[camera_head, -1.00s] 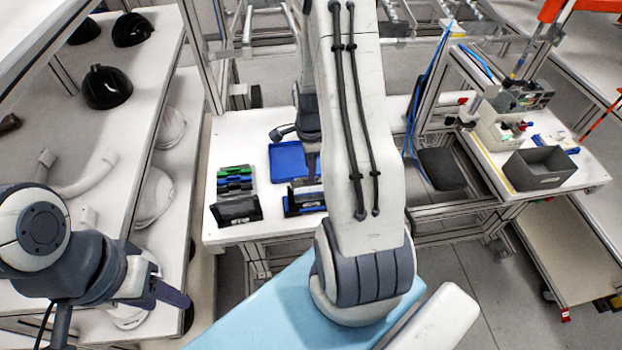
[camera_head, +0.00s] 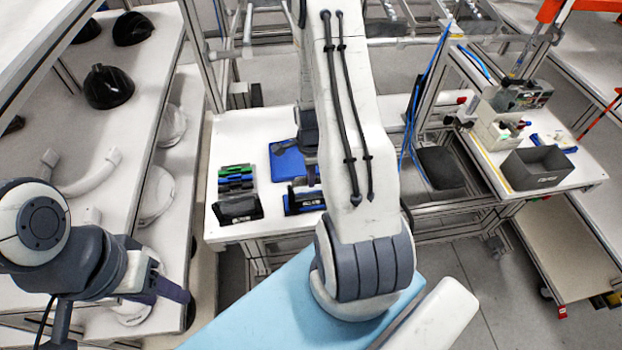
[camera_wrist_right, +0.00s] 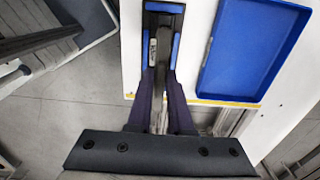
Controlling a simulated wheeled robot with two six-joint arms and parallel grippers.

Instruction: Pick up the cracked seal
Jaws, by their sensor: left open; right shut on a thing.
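My right gripper (camera_wrist_right: 160,74) reaches to a black holder (camera_wrist_right: 163,7) with blue strips, in the right wrist view. Its purple fingers are close together on a narrow grey piece (camera_wrist_right: 166,45) that lies along the holder's middle. I cannot make out a crack, or whether this piece is the seal. It seems to be still within or just over the holder. In the head view my right arm hides the gripper's fingertips; the holder (camera_head: 303,203) shows partly beside the arm. My left gripper (camera_head: 168,288) is open and empty at the lower left, near the shelves.
A blue tray (camera_wrist_right: 252,45) lies right of the holder in the wrist view and looks empty. Green and black holders (camera_head: 236,180) stand left on the white table (camera_head: 240,135). Shelves with dark helmet shells (camera_head: 107,87) stand left. A grey bin (camera_head: 538,168) is on the right bench.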

